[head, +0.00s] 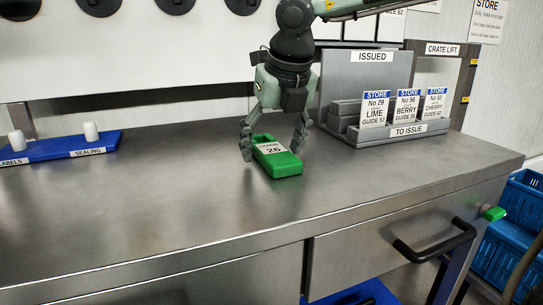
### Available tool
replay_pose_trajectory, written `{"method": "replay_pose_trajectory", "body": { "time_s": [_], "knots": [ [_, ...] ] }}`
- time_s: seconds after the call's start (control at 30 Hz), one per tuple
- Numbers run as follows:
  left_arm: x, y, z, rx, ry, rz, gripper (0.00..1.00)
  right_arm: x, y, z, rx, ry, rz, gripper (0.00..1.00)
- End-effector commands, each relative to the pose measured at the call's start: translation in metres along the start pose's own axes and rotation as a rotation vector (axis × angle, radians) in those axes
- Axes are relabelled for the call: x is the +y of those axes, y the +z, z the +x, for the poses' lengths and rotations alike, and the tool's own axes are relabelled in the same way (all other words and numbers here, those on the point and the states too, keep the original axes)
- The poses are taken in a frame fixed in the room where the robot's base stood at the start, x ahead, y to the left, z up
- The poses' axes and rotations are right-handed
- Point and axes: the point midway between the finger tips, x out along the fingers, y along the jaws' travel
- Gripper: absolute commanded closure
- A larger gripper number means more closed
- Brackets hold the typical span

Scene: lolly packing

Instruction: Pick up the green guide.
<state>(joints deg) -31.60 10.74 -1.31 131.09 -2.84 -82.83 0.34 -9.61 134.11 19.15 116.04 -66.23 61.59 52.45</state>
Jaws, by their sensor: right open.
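The green guide (284,166) is a block with a white label that reads "GUIDE 26". It lies on the steel bench top near the middle of the head view. My right gripper (274,146) comes down from above with its fingers spread on either side of the guide. The left finger is beside the guide's left end and the right finger is beyond its right side. The gripper is open; I cannot tell whether a finger touches the guide. My left gripper is not in view.
A grey rack marked "ISSUED" and "TO ISSUE" (401,141) holds store cards at the back right. A blue tray (62,148) with white pieces stands at the left. The front of the bench top (150,215) is clear. Blue crates (521,210) stand at the right.

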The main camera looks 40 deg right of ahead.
Motion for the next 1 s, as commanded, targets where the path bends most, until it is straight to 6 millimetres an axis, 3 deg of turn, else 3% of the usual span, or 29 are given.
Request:
{"method": "replay_pose_trajectory", "body": {
  "time_s": [0.23, 0.7, 1.0],
  "knots": [
    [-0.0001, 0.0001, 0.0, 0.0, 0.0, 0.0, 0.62, 0.0, 0.0001, -0.0003, 0.0, 0.0, 0.0, 0.3],
    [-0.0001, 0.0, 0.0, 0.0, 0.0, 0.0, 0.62, 0.0001, 0.0, -0.0001, 0.0, 0.0, 0.0, 0.87],
    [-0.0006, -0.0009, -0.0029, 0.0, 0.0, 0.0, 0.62, 0.0002, 0.0011, -0.0021, -0.001, 0.001, 0.0, 0.87]
  ]
}}
